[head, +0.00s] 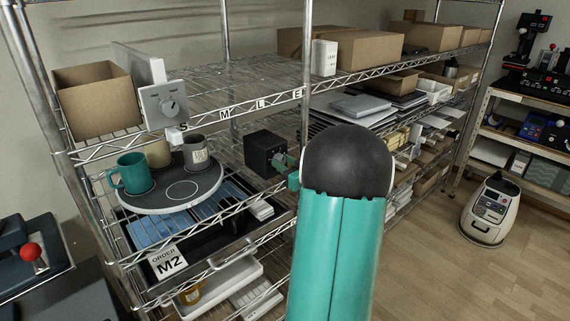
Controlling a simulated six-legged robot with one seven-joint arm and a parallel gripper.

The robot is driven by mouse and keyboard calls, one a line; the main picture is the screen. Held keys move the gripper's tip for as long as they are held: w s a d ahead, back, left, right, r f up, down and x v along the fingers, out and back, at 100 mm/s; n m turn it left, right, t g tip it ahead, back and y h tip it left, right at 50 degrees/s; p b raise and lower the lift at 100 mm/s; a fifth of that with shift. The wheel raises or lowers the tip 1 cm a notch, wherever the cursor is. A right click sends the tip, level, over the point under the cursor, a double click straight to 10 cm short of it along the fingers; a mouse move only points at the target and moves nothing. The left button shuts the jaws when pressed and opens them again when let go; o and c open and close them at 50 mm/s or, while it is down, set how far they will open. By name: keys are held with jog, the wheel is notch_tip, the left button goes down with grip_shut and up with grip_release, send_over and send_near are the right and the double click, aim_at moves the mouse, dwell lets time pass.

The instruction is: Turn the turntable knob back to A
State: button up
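The grey control panel (152,110) stands at the front edge of the upper shelf, on the left. Its round dark knob (169,107) faces out, and the pointer seems to tilt to the upper right; the marks around it are too small to read. The round grey turntable (180,203) is on the shelf below. It bears a teal mug (131,173), a beige mug (158,153) and a dark grey mug with a label (196,153). A black block (265,152) beside teal parts looks like my gripper's end, right of the turntable and apart from the knob. Its fingers cannot be made out.
An open cardboard box (97,101) stands left of the panel. Metal posts (306,75) and shelf edges frame the space. An order card reading M2 (168,262) hangs below the turntable. My teal arm hides part of the lower shelves.

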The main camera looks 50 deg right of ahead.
jog(key=c, duration=0.3)
jog(key=shift+c, duration=0.2)
